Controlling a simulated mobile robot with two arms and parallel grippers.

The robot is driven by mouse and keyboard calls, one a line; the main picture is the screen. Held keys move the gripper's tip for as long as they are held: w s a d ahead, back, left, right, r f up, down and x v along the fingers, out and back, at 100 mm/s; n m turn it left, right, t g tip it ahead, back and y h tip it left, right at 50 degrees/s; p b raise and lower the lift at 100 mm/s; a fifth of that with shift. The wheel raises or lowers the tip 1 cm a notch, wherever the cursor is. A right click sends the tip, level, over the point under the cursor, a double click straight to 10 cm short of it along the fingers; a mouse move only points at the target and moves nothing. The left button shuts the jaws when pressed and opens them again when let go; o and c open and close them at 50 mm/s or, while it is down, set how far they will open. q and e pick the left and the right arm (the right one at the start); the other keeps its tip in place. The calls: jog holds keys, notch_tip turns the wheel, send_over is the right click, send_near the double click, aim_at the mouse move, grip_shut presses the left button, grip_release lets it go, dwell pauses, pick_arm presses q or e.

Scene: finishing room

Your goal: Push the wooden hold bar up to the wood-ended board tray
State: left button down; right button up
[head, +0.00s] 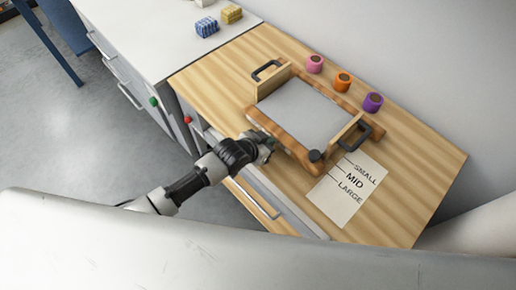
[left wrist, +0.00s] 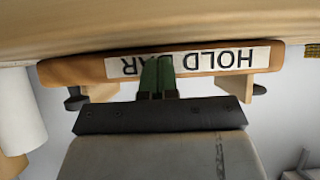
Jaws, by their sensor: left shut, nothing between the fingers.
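The wooden hold bar (head: 294,150) lies along the front side of the board tray, with a dark knob (head: 315,156) at its right end. Its "HOLD BAR" label (left wrist: 225,60) faces my left wrist camera, upside down. The board tray (head: 302,111) has a grey surface and upright wooden ends with dark handles. I cannot tell whether the bar touches it. My left gripper (head: 270,143) is shut and empty at the bar's front face. Its green fingertips (left wrist: 158,72) overlap the label in the left wrist view; contact is unclear. My right gripper is not in view.
A card (head: 347,190) marked SMALL, MID and LARGE lies right of the bar. Pink (head: 315,64), orange (head: 343,82) and purple (head: 373,102) rolls stand behind the tray. The wooden top is bare at right.

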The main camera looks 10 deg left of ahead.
pick_arm(q)
jog(key=shift+s+a+r+p, duration=0.3)
jog(key=shift+r+p, duration=0.15)
jog(key=shift+p, duration=0.15)
jog(key=p+v, duration=0.3)
jog(key=v, duration=0.1)
jog(key=shift+s+f+p, duration=0.1)
jog(key=shift+f+p, duration=0.05)
jog(key=shift+p, duration=0.2)
jog(key=shift+s+a, duration=0.25)
jog(key=shift+s, duration=0.05)
